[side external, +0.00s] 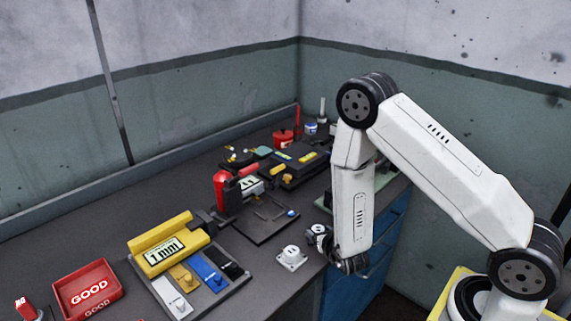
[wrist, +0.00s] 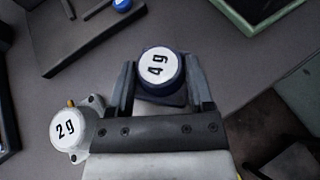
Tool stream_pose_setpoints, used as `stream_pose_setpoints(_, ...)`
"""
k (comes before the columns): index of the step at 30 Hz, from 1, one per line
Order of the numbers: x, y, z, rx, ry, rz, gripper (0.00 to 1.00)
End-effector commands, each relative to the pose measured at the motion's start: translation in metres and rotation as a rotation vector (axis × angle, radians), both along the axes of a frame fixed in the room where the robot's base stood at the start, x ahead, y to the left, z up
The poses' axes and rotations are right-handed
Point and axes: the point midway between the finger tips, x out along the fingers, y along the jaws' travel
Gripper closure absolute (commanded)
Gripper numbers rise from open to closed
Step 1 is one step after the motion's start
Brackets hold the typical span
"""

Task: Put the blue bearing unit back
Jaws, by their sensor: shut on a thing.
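My gripper (wrist: 160,72) is shut on a dark blue unit with a white round "4 g" label (wrist: 158,66), one finger on each side of it. In the side view my gripper (side external: 326,241) is at the front edge of the bench, and the pale top of the held unit (side external: 318,229) shows there. The white "2 g" unit (wrist: 70,131) stands beside my gripper, and it also shows in the side view (side external: 292,256). A multicoloured rack (side external: 238,290) with white, yellow, blue and black strips lies to the left. Whether the held unit touches the bench is unclear.
A yellow "1 mm" block (side external: 167,251) lies behind the strips. A red "GOOD" tray (side external: 88,289) is at the far left. A dark plate with a blue knob (side external: 291,212) and a red-handled press (side external: 222,190) stand behind the white unit. Black boxes crowd the back.

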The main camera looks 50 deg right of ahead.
Motion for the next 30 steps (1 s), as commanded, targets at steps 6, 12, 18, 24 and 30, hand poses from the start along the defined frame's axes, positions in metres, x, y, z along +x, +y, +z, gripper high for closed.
stream_pose_setpoints(6, 0.001, 0.0, -0.002, -0.001, -0.003, -0.001, 1.0)
stream_pose_setpoints(12, 0.0, 0.0, -0.002, 0.0, 0.0, 0.0, 0.0)
stream_pose_setpoints(18, 0.0, 0.0, -0.002, 0.0, 0.0, 0.0, 0.0)
stream_pose_setpoints(24, -0.004, 0.002, 0.002, 0.001, 0.002, 0.001, 0.0)
stream_pose_setpoints(30, -0.019, 0.011, 0.01, 0.0, 0.001, 0.003, 0.0)
